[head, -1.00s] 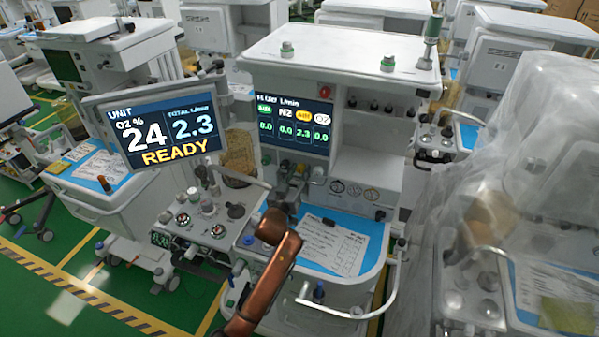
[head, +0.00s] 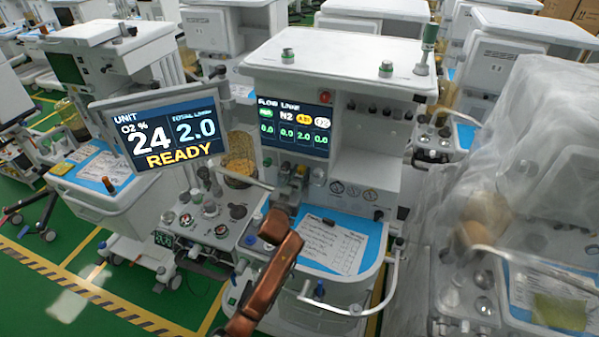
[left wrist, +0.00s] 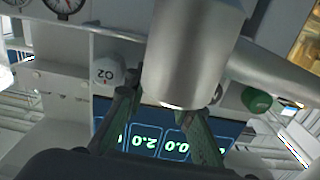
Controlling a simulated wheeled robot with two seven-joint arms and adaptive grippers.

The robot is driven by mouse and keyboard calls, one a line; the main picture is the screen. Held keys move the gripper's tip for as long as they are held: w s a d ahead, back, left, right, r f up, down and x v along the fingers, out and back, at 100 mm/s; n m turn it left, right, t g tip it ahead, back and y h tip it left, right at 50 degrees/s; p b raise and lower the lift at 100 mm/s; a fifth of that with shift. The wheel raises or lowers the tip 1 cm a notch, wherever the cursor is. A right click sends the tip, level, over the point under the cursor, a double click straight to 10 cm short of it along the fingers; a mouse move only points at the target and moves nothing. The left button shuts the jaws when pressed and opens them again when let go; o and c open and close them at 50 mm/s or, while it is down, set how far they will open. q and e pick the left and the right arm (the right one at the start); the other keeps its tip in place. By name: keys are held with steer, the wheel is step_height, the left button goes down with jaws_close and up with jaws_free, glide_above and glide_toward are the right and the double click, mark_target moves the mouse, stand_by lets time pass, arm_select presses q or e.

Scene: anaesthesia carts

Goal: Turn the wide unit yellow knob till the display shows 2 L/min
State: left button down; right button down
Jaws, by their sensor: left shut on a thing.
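The wide unit (head: 365,100) stands in the middle of the head view. Its flow display (head: 293,125) reads 2.0 in the yellow-labelled column and 0.0 in the others. The unit's screen on the left (head: 168,134) shows TOTAL 2.0, O2 24 % and READY. My left gripper (head: 290,187) is at the knob row below the flow display; in the left wrist view its fingers (left wrist: 165,108) are shut on the yellow knob, mostly hidden behind a metal cylinder (left wrist: 190,60). A white O2 knob (left wrist: 107,71) and a green knob (left wrist: 257,100) flank the fingers. My right gripper is not in view.
A work surface with a blue mat and paper (head: 335,245) lies below the knobs, edged by a white rail (head: 345,312). A plastic-covered cart (head: 515,190) stands close on the right. Several other carts stand behind. Green floor is free at the lower left.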

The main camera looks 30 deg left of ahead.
arm_select(q)
steer(key=c, duration=1.9)
jaws_free()
steer(key=shift+c, duration=0.2)
steer(key=v, duration=1.2)
steer(key=shift+s+a+f, duration=0.1)
steer(key=shift+s, duration=0.05)
